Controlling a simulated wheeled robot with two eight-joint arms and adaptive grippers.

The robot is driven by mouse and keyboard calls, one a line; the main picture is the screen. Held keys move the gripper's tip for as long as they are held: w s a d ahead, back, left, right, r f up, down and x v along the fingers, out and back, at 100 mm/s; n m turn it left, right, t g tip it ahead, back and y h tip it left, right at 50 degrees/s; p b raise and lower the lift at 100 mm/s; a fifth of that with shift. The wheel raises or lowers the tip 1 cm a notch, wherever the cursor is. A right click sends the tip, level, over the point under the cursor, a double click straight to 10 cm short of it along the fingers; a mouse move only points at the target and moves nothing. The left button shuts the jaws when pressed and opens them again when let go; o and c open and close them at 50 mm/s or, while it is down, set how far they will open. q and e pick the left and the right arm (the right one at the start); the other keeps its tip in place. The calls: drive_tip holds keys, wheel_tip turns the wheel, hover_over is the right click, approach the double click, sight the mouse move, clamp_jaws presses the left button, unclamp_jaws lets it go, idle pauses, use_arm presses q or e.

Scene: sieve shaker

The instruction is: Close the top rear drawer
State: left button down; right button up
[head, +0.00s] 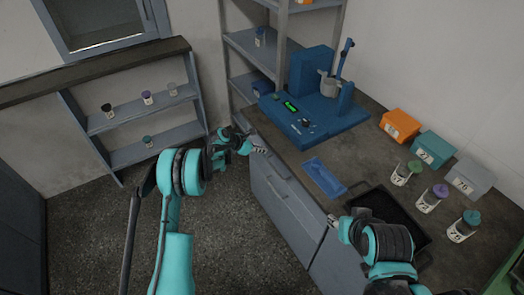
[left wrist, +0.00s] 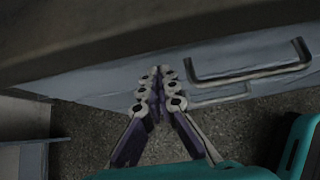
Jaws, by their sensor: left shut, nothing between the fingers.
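The grey drawer front (head: 284,186) is under the dark worktop, with a bar handle. In the left wrist view a drawer front (left wrist: 170,73) spans the picture, with a dark bar handle (left wrist: 250,72) at the right and a second handle (left wrist: 220,95) below it. I cannot tell whether this drawer stands out a little or is flush. My left gripper (head: 262,150) is shut and empty at the far end of the drawer fronts, just below the worktop edge; its fingertips (left wrist: 161,72) are left of the handle. Contact is unclear. My right gripper (head: 332,220) is by the worktop's front edge; its jaws are too small to read.
On the worktop (head: 285,150) stand a blue shaker machine (head: 312,122), a blue tray (head: 324,177), a black tray (head: 376,203), several labelled boxes and jars. A wall shelf (head: 150,115) with small jars is at left. The floor (head: 230,235) before the drawers is clear.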

use_arm(q)
drive_tip(key=s+a+f+p+v, duration=0.1)
drive_tip(key=p+v, duration=0.2)
drive_tip(key=v, duration=0.9)
drive_tip(key=shift+a+f, duration=0.15)
drive_tip(key=shift+a, duration=0.15)
use_arm(e)
drive_tip(key=r, duration=0.2)
drive_tip(key=s+r, duration=0.1)
drive_tip(key=shift+a+r, duration=0.15)
drive_tip(key=shift+a, duration=0.2)
use_arm(q)
drive_tip(key=s+r+m+y, duration=0.4)
drive_tip(key=s+r+m, duration=0.8)
drive_tip(key=s+r, duration=0.65)
drive_tip(key=s+a+m+t+y, duration=0.1)
drive_tip(key=s+a+m+y, duration=0.1)
drive_tip(key=s+m, duration=1.1)
drive_tip(key=s+y, duration=0.1)
drive_tip(key=s, duration=0.6)
drive_tip(key=shift+a+r+t+y, duration=0.25)
drive_tip(key=shift+r+t+y, duration=0.05)
drive_tip(key=shift+r+y, duration=0.1)
